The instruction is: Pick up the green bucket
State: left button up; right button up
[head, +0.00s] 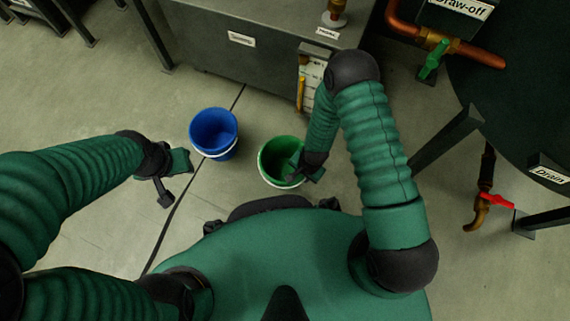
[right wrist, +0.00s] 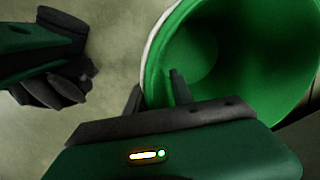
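The green bucket (head: 272,153) stands upright on the floor in the middle of the head view, its open top facing up and its rim pale on the outside. In the right wrist view the bucket (right wrist: 235,50) fills the upper right. My right gripper (head: 309,174) is at the bucket's near right rim. In the right wrist view the right gripper's fingers (right wrist: 157,90) are apart, one outside the wall and one inside, with the rim between them. My left gripper (head: 170,182) is left of both buckets, above the floor and apart from them; its finger opening is unclear.
A blue bucket (head: 214,132) stands just left of the green one. A grey metal cabinet (head: 235,55) is behind them. A dark round tank (head: 520,95) with pipes and a red-handled drain valve (head: 490,201) is at the right.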

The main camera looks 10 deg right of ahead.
jog(key=shift+f, duration=0.7)
jog(key=shift+r, duration=0.25)
grip_shut()
dwell(0.6)
